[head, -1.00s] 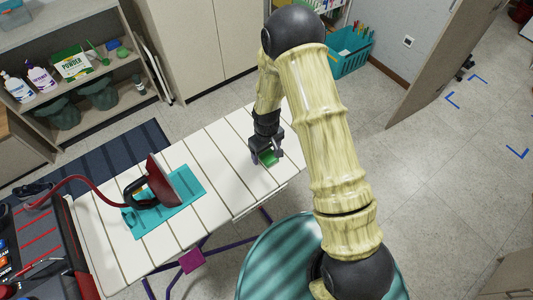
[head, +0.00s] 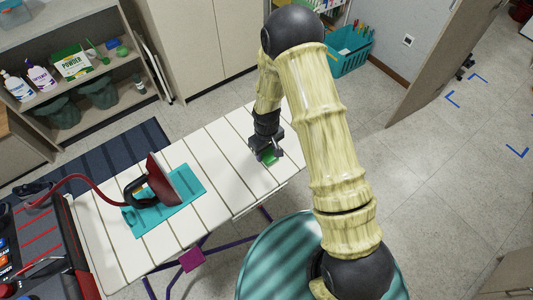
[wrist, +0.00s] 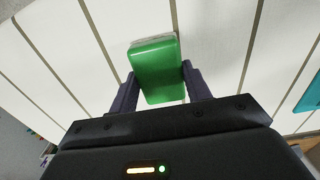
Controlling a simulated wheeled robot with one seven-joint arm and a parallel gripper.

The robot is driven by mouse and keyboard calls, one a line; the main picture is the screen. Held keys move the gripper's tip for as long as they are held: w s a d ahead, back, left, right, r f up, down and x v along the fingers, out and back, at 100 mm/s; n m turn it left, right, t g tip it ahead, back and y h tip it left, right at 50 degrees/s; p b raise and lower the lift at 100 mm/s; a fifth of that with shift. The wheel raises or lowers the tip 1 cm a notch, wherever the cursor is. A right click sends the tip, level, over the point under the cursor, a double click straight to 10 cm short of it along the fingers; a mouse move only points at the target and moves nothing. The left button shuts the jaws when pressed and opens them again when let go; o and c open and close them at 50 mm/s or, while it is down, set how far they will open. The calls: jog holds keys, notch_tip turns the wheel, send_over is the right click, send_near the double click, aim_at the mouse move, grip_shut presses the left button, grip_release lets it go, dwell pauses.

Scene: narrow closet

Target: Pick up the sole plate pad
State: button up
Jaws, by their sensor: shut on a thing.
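The sole plate pad appears to be the small green block with a pale far end (wrist: 157,72) between my fingers in the wrist view. It also shows as a small green patch (head: 269,157) under my gripper in the head view. My gripper (head: 266,156) is over the right part of the white slatted ironing board (head: 222,140). Its two dark fingers (wrist: 160,90) are shut on the green block, one on each side. I cannot tell whether the block still touches the board.
A red iron (head: 158,182) stands on a teal mat (head: 180,205) on the board's left part, with a red cord (head: 85,180) running left. A teal round surface (head: 270,260) is in front. Shelves (head: 75,90) with bottles stand at the back left. The board between mat and gripper is clear.

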aim_at(267, 152)
jog(key=shift+r, duration=0.15)
notch_tip(267, 152, up, 10)
jog(key=b, duration=0.2)
dwell(0.4)
jog(key=o, duration=0.4)
jog(key=shift+c, duration=0.2)
jog(key=c, duration=0.3)
jog(key=w+d+f+m, duration=0.2)
jog(key=d, duration=0.2)
jog(key=w+d+f+m, duration=0.2)
jog(key=d+f, duration=0.1)
jog(key=d, duration=0.2)
jog(key=w+d+f+m, duration=0.2)
jog(key=d+f+m, duration=0.1)
jog(key=d, duration=0.1)
jog(key=shift+w+d+f, duration=0.1)
jog(key=shift+d, duration=0.3)
